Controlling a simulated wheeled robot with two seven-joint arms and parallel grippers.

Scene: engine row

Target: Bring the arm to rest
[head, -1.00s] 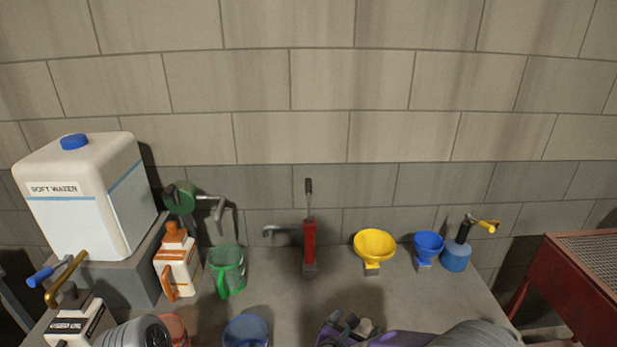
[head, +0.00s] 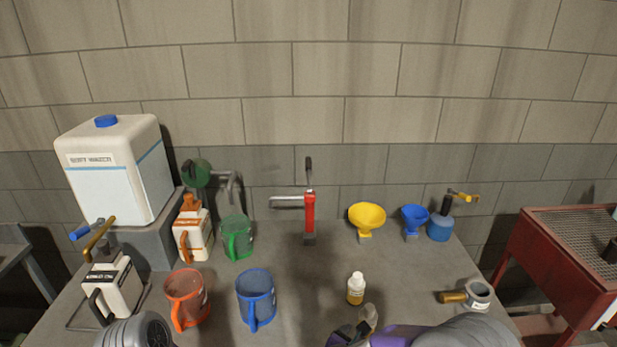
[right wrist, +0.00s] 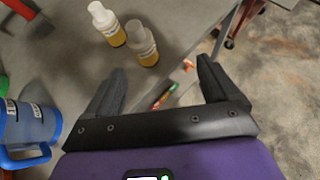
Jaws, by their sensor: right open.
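My right gripper (head: 352,333) shows in part at the bottom of the head view, above the bench. In the right wrist view its two dark fingers (right wrist: 160,88) are spread wide with nothing between them. Two small bottles with amber contents, a nearer one (right wrist: 141,43) and a farther one (right wrist: 107,23), stand beyond the fingers, apart from them. One small bottle (head: 356,288) shows clearly in the head view. A grey part of my left arm shows at the bottom left of the head view; its gripper is out of view.
The bench (head: 315,270) holds an orange jug (head: 187,298), a blue jug (head: 256,293), a green jug (head: 237,238), a yellow funnel (head: 367,218), a blue funnel (head: 414,220) and a white water tank (head: 120,175). A red mesh-topped stand (head: 545,255) is at right. Bare bench lies mid-front.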

